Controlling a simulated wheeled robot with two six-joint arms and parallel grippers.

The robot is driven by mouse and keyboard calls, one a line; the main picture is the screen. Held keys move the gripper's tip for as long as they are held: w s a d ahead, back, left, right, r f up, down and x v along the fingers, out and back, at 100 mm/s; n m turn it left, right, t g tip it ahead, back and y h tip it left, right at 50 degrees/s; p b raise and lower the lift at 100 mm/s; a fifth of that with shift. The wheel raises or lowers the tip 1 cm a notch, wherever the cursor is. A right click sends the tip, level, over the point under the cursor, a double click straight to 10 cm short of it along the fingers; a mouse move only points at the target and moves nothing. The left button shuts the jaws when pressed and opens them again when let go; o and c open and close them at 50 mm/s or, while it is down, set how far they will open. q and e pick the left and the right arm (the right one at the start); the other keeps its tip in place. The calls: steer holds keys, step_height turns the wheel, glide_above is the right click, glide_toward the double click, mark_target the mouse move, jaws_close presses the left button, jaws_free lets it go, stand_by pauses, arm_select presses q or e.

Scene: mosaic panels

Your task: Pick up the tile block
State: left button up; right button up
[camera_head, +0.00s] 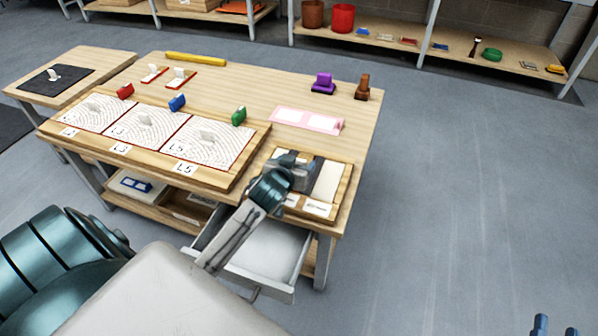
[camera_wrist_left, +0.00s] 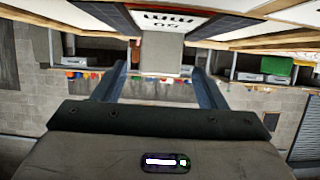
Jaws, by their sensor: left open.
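My left gripper (camera_head: 296,172) is over the wooden tray (camera_head: 347,183) at the table's front right, and its arm hides part of the tray. In the left wrist view its two fingers (camera_wrist_left: 160,68) are apart, with a plain grey block (camera_wrist_left: 158,50) showing between them; I cannot tell if they touch it. Small pale tile blocks stand on the three patterned panels, one on the L5 panel (camera_head: 207,134). Another pale block (camera_head: 54,74) is on a dark mat at the left. Two blue fingertips (camera_head: 556,329) of my right gripper show apart at the bottom right corner, away from the table.
A pink tray (camera_head: 307,120), a purple object (camera_head: 323,83) and a brown object (camera_head: 363,87) lie behind. An open drawer (camera_head: 262,279) juts out below. The right floor is clear.

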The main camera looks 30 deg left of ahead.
arm_select(q)
steer(key=shift+x, duration=1)
steer(key=shift+w, duration=0.15)
steer(key=c, duration=1.1)
arm_select(e)
step_height(320, 180, up, 3)
steer(key=shift+w+d+f+t, duration=0.1)
steer(key=shift+t, duration=0.8)
